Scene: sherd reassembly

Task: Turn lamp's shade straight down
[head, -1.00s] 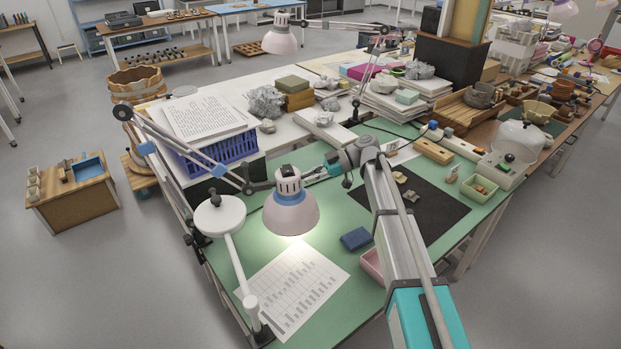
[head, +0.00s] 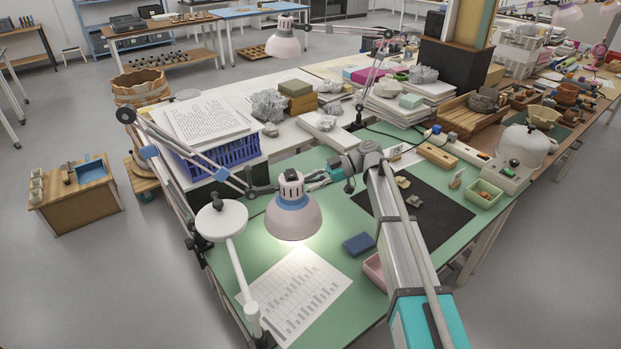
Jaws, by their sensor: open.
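The lamp's pinkish shade (head: 293,217) with its blue collar hangs at the end of a jointed grey arm (head: 185,153) over the green bench. Its mouth faces mostly down, and light falls on the bench and a printed chart below; any small tilt is hard to judge from this view. My gripper (head: 314,180) is open at the right of the lamp's white cap, close to it. Whether the fingers touch the lamp cannot be told, as they are small and partly overlapped by the lamp head.
A white round-headed lamp (head: 222,221) stands close left of the shade. The chart (head: 298,295), a blue block (head: 358,243) and a pink tray (head: 374,270) lie below. A dark mat (head: 425,208) with sherds lies right. A blue crate (head: 215,158) with papers stands behind.

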